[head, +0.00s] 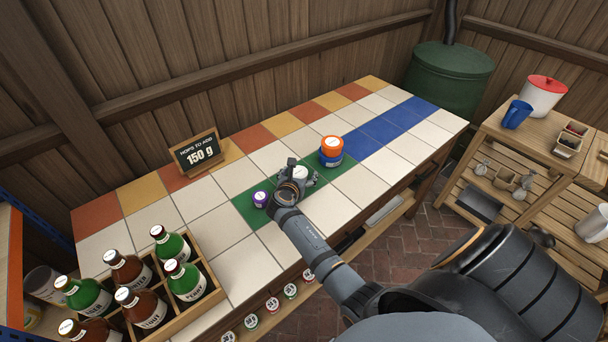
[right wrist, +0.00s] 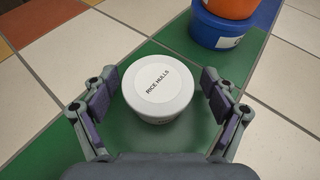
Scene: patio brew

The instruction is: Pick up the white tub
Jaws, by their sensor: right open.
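The white tub (right wrist: 157,84), with a lid labelled "RICE HULLS", stands upright on the green tile strip of the table. My right gripper (right wrist: 156,98) is open, with one finger on each side of the tub and a visible gap at both sides. In the head view, the right gripper (head: 299,175) is over the tub (head: 300,172) and hides much of it. My left gripper is not in view.
An orange tub (head: 332,143) sits on a blue tub (head: 331,160) close behind the white tub. A wooden crate (head: 205,262) of bottles is at the front left. White tiles (head: 370,185) to the right are clear.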

